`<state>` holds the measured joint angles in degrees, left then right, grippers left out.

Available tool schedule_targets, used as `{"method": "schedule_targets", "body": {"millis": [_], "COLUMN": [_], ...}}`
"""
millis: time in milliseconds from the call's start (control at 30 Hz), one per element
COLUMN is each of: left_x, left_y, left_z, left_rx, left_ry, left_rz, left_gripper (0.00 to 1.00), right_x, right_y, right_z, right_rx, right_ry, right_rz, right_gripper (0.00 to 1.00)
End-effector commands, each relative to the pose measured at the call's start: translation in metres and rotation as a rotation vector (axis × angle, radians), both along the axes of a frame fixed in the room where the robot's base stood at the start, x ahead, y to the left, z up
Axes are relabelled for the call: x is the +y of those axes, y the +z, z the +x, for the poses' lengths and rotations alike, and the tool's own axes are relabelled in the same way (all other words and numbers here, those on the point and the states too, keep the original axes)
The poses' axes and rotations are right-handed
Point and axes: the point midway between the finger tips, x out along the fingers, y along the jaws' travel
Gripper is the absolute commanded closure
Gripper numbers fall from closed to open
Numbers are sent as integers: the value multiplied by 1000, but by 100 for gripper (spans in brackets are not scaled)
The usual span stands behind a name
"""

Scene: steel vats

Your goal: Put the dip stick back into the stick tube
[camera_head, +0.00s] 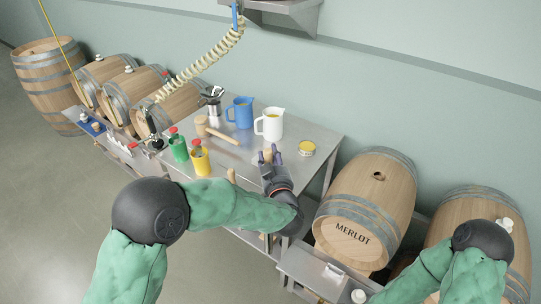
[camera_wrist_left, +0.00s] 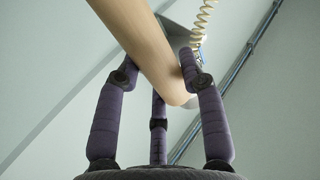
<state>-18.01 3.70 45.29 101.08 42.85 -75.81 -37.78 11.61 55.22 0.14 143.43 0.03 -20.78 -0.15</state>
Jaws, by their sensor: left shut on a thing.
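My left gripper (camera_head: 268,153) is above the front right part of the steel table. In the left wrist view its purple fingers (camera_wrist_left: 160,85) are shut on a thick, pale wooden stick (camera_wrist_left: 145,45). The stick slants across the view, and its rounded end shows between the fingers. I take it for the dip stick, though no markings show on it. In the head view my left arm and hand hide most of it. I cannot make out the stick tube for certain. My right arm is at the lower right, its gripper out of view.
The steel table (camera_head: 310,125) holds a wooden mallet (camera_head: 222,134), a blue jug (camera_head: 240,112), a white jug (camera_head: 270,124), a green bottle (camera_head: 179,148), a yellow bottle (camera_head: 200,158) and a yellow-topped round tin (camera_head: 307,148). A coiled hose (camera_head: 205,62) hangs above.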

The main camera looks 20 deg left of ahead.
Motion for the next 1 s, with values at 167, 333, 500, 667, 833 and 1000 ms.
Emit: {"method": "schedule_targets", "body": {"millis": [167, 333, 500, 667, 833, 1000], "left_x": [0, 0, 0, 0, 0, 0], "left_y": [-16, -24, -23, -24, -33, -47], "left_z": [0, 0, 0, 0, 0, 0], "left_rx": [0, -1, -1, -1, -1, 0], "left_ry": [0, 0, 0, 0, 0, -1], "left_rz": [-1, 0, 0, 0, 0, 1], "left_gripper": [93, 93, 93, 93, 93, 93], "right_x": [0, 0, 0, 0, 0, 0], "right_y": [-13, -18, -17, -18, -25, -35], "right_z": [0, 0, 0, 0, 0, 0], "right_rx": [0, 0, 0, 0, 0, 0], "right_ry": [0, 0, 0, 0, 0, 0], "right_rz": [0, 0, 0, 0, 0, 0], "right_gripper": [100, 100, 100, 100, 100, 100]}}
